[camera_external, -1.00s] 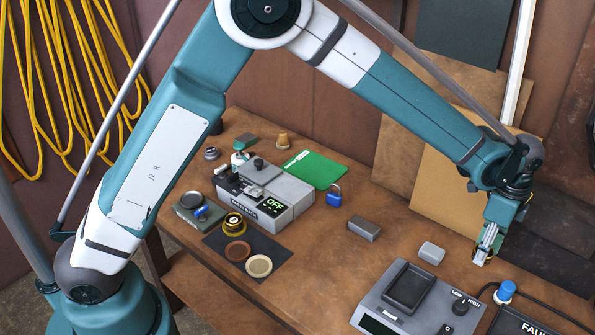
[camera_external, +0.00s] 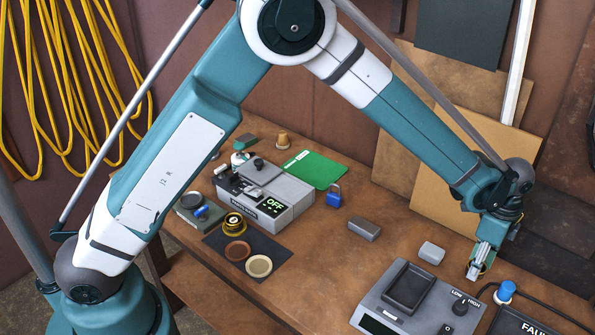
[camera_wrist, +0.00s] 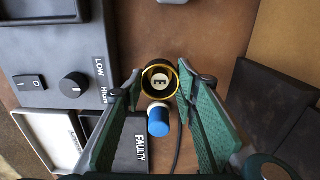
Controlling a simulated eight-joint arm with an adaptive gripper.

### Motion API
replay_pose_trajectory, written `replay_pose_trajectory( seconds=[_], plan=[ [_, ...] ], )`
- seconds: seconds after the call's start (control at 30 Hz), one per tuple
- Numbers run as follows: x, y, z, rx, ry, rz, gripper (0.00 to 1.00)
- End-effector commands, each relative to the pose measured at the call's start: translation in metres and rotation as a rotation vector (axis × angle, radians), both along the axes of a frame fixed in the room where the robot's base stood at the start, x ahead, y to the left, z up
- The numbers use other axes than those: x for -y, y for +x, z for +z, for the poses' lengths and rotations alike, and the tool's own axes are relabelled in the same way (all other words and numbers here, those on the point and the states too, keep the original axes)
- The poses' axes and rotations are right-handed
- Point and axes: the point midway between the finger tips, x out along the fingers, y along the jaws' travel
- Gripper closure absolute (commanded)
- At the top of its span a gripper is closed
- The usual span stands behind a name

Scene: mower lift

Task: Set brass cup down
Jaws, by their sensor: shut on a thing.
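My gripper (camera_external: 478,266) points down at the right side of the bench, behind the LOW/HIGH unit. In the wrist view its fingers (camera_wrist: 160,82) are closed on a round brass-rimmed cup (camera_wrist: 160,68) with a dark inside and a pale disc marked E. In the external view the cup is mostly hidden by the fingers, with only a little brass showing. I cannot tell whether its bottom touches the bench.
The LOW/HIGH unit (camera_external: 372,296), blue-topped post (camera_external: 505,291) and FAULTY tray (camera_external: 520,322) are close to my gripper. A light grey block (camera_external: 431,252) lies to its left, a darker block (camera_external: 363,229) farther left. The grey OFF unit (camera_external: 290,194) stands beyond. Bare bench lies between them.

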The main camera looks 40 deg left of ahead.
Motion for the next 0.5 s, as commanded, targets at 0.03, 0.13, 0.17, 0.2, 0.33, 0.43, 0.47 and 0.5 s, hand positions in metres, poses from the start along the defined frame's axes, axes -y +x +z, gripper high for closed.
replay_pose_trajectory(
  seconds=[0.03, 0.13, 0.17, 0.2, 0.33, 0.43, 0.47, 0.5],
  plan=[
    [0.000, 0.000, -0.001, 0.000, 0.000, 0.000, 0.82],
    [0.000, 0.000, 0.000, 0.000, 0.000, 0.000, 0.82],
    [0.000, 0.000, 0.000, 0.000, 0.000, 0.000, 0.82],
    [0.000, 0.000, 0.000, 0.000, 0.000, 0.000, 0.82],
    [0.000, 0.000, -0.002, 0.000, 0.000, 0.000, 0.82],
    [0.000, 0.000, -0.008, 0.000, 0.000, 0.000, 0.82],
    [0.000, 0.000, -0.010, 0.000, 0.000, 0.000, 0.82],
    [0.000, 0.000, -0.014, 0.000, 0.000, 0.000, 0.82]
  ],
)
